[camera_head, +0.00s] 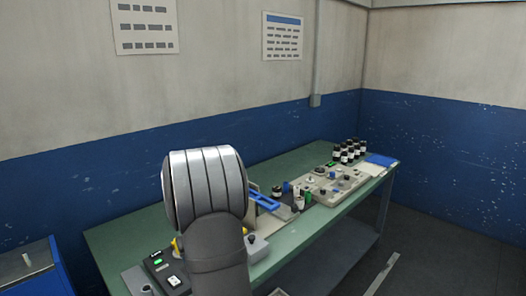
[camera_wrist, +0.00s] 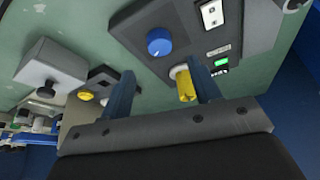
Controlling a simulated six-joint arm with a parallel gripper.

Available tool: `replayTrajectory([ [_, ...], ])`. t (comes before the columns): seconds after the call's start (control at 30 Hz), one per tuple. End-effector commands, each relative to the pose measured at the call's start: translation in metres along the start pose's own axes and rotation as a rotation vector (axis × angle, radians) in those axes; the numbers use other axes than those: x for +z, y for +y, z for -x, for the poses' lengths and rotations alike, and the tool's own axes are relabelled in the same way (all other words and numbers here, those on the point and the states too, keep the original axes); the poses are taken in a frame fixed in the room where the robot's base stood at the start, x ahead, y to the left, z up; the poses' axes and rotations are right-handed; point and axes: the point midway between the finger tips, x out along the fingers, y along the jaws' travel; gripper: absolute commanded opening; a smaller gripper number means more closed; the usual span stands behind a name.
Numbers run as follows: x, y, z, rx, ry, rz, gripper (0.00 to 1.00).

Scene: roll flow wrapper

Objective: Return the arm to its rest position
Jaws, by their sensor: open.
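My gripper (camera_wrist: 160,68) shows in the wrist view as two blue fingers spread wide apart. A yellow knob-like part (camera_wrist: 185,88) shows between the fingers, close to the right one; I cannot tell its distance from them, and nothing is clamped. Beyond the fingers is a dark grey control panel (camera_wrist: 185,45) with a blue knob (camera_wrist: 159,41) and a green lit display (camera_wrist: 221,62). In the head view my grey arm stands over the left part of the green bench (camera_head: 112,240) and hides part of it.
Small bottles (camera_head: 350,150) with dark caps stand at the bench's far end, beside a blue pad (camera_head: 381,160). A pale fixture board (camera_head: 345,188) lies nearer. A blue cabinet (camera_head: 35,270) stands at lower left. Open floor (camera_head: 450,240) lies right of the bench.

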Motion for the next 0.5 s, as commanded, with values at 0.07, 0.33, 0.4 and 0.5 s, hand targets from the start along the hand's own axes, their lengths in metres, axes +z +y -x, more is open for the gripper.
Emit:
replayTrajectory([
  [0.07,0.001,0.000,-0.015,0.000,-0.002,0.000,0.57],
  [0.33,0.000,0.000,-0.055,0.000,-0.001,-0.001,0.57],
  [0.4,0.000,0.000,-0.062,0.000,0.000,-0.001,0.57],
  [0.5,0.000,0.000,-0.069,0.000,0.000,-0.001,0.57],
])
